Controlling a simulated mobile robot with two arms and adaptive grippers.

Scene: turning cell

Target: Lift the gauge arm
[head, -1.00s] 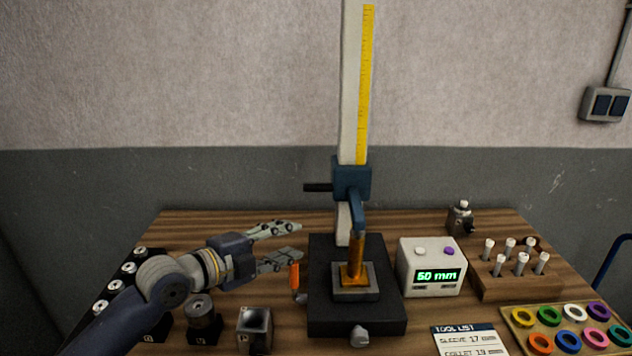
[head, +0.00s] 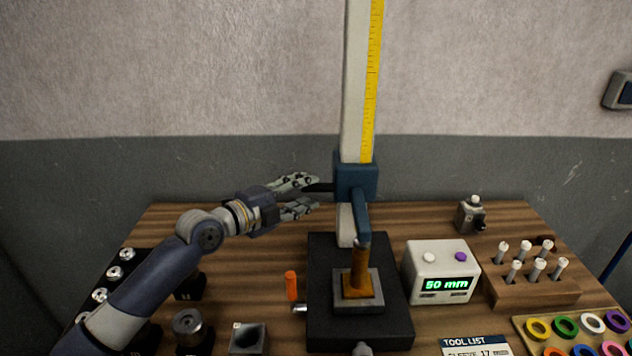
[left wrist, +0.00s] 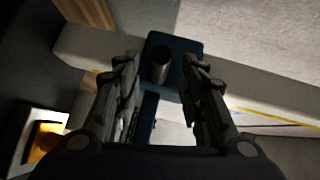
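The gauge arm is a blue slider block (head: 355,176) on an upright white column, with a blue arm (head: 361,215) reaching forward and down. Its tip is at the top of a brass-coloured tool (head: 359,270) standing in a square grey holder (head: 370,300); I cannot tell if they touch. A black handle (head: 319,187) sticks out left from the block. My left gripper (head: 314,193) is open at this handle. In the left wrist view the handle (left wrist: 161,66) points at the camera between the spread fingers (left wrist: 162,70), with gaps on both sides. My right gripper is not in view.
A yellow scale (head: 371,90) runs up the column. Right of the black base (head: 325,325) stand a display box (head: 441,270) reading 50 mm and a wooden peg rack (head: 535,288). An orange-handled tool (head: 291,286) is left of the base. Black holders stand at the left.

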